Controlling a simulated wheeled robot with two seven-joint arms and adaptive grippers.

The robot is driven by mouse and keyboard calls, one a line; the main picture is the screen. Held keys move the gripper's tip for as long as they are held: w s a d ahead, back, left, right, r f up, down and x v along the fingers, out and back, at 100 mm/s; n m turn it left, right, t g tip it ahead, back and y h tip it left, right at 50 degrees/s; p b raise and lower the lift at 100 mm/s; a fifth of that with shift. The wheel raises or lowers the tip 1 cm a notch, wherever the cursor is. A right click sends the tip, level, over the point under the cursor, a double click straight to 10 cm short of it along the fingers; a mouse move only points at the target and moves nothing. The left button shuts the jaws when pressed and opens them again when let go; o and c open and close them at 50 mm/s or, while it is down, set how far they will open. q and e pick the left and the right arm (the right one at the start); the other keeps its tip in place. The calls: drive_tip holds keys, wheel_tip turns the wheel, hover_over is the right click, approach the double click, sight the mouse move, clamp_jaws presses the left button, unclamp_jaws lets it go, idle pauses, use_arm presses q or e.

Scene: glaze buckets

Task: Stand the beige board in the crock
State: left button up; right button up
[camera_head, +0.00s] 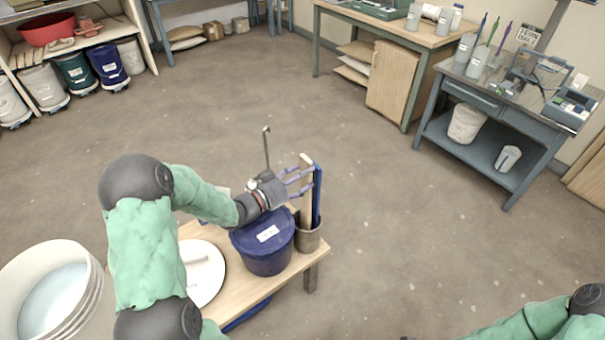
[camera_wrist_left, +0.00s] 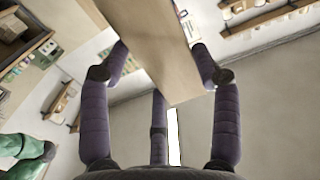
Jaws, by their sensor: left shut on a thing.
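The beige board (camera_head: 305,205) is upright above the grey-brown crock (camera_head: 309,239) at the right end of the low wooden table. My left gripper (camera_head: 304,180) is shut on its upper part. In the left wrist view the board (camera_wrist_left: 150,45) lies between the purple fingers, with one end close to the palm. A blue board (camera_head: 317,197) stands in the crock just right of the beige one. The beige board's lower end meets the crock's mouth in the head view; I cannot tell how deep it sits.
A lidded blue bucket (camera_head: 264,243) stands on the low table (camera_head: 262,290), close left of the crock. A white round lid (camera_head: 203,273) lies further left. A large white bucket (camera_head: 55,295) is at the lower left. The floor right of the table is clear.

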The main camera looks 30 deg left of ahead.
use_arm(q)
drive_tip(key=shift+f, duration=1.1)
drive_tip(key=o, duration=1.5)
drive_tip(key=shift+c, duration=0.2)
drive_tip(key=c, duration=0.4)
drive_tip(key=shift+f, duration=0.1)
